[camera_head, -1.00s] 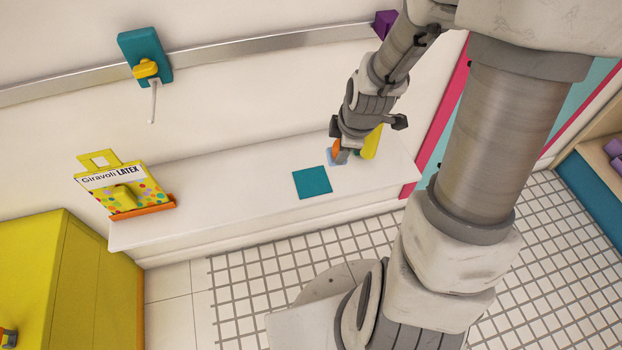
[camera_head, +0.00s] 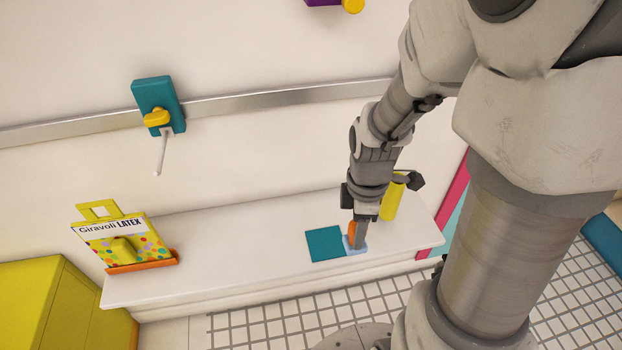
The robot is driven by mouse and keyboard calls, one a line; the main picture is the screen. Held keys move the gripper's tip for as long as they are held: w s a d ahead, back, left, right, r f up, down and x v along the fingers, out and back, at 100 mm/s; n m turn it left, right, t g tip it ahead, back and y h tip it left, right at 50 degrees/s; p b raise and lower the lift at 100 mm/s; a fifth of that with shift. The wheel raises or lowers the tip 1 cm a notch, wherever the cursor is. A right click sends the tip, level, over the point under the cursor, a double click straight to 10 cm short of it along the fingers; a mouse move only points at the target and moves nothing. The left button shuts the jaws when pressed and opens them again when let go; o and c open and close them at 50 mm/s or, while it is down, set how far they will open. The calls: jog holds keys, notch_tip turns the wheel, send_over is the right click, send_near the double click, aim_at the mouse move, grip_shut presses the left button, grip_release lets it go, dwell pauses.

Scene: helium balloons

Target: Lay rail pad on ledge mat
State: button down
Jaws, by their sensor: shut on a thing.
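The ledge mat (camera_head: 323,245) is a flat teal square on the white ledge. My gripper (camera_head: 359,238) points down just right of it. It is shut on a small light blue pad with an orange part, which I take as the rail pad (camera_head: 351,251). The pad shows low at the mat's right edge. My fingers hide part of it, and I cannot tell whether it touches the mat or the ledge.
A yellow cylinder (camera_head: 393,200) stands on the ledge (camera_head: 240,230) right of my gripper. A yellow dotted Giravoli Latex package (camera_head: 120,240) sits at the ledge's left end. A metal rail (camera_head: 260,100) with a teal holder (camera_head: 158,105) runs along the wall above.

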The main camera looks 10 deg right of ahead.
jog(key=w+a+f+b, duration=0.1)
jog(key=w+f, duration=0.1)
jog(key=f, duration=0.1)
jog(key=w+a+f+b, duration=0.1)
jog(key=w+f, duration=0.2)
jog(key=w+a+f+b, duration=0.1)
jog(key=w+f, duration=0.1)
jog(key=f, duration=0.1)
jog(key=shift+w+a+f, duration=0.15)
jog(key=shift+w+a, duration=0.2)
jog(key=shift+a, duration=0.05)
jog(key=shift+c, duration=2)
grip_release()
